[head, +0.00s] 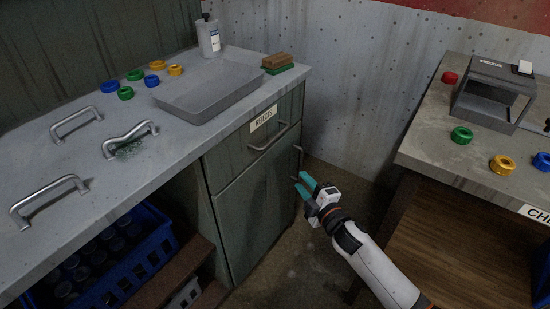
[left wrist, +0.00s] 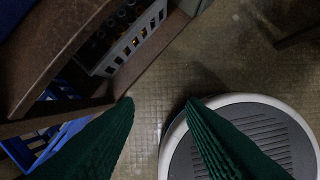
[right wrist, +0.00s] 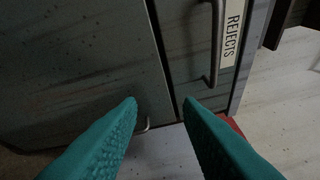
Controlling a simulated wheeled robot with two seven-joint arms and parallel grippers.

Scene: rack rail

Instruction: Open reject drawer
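The reject drawer (head: 240,150) is the grey-green top front of the cabinet under the left counter, flush with it and shut. It bears a white REJECTS label (head: 264,118) and a metal bar handle (head: 268,139). In the right wrist view the drawer front (right wrist: 183,45), its handle (right wrist: 215,45) and the label (right wrist: 232,35) show turned sideways. My right gripper (head: 299,182) is open and empty, in front of the cabinet, lower than the drawer handle and apart from it. My left gripper (left wrist: 160,100) is open and empty above the floor, outside the head view.
Below the drawer is a cabinet door (head: 255,210) with a small handle (head: 299,157). The counter holds a grey tray (head: 210,92), a bottle (head: 208,36), a brush (head: 277,63) and loose handles. A bench (head: 440,150) stands at right. Blue crates (head: 135,255) sit under the counter.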

